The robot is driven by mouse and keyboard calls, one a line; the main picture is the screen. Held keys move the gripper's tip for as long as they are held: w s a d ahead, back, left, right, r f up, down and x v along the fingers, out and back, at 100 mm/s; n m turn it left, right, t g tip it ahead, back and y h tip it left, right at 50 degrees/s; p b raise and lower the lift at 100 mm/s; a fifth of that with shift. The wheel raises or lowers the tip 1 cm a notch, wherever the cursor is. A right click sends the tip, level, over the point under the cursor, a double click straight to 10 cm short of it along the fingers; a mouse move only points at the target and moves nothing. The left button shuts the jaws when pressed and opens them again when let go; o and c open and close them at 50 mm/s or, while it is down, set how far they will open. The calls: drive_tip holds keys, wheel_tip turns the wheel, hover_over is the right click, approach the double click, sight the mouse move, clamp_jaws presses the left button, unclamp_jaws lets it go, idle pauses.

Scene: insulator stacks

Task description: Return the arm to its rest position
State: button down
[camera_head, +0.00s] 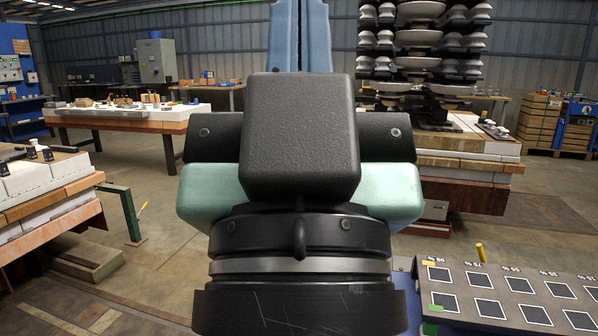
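My gripper (301,36) and wrist stand upright in the middle of the picture, close to the camera. A round black flange is at the bottom, with a black box and pale green sides above it. Two light blue upright parts, apparently the fingers, rise behind the box side by side with a narrow line between them. The top frame edge cuts them off, so the tips are hidden. I see no object held. I cannot tell whether the fingers are fully shut. The rest of the arm is out of view.
Stacks of grey and white insulators (418,38) stand on a bench (470,160) behind right. A dark panel with marked squares (500,290) lies at the lower right. Benches stand at the left (50,205) and back left (130,122). Open floor (165,270) lies left of my wrist.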

wheel_tip(320, 180, up, 28)
drive_tip(key=p, duration=2.5)
drive_tip(key=shift+f, duration=0.25)
drive_tip(key=shift+w, duration=0.1)
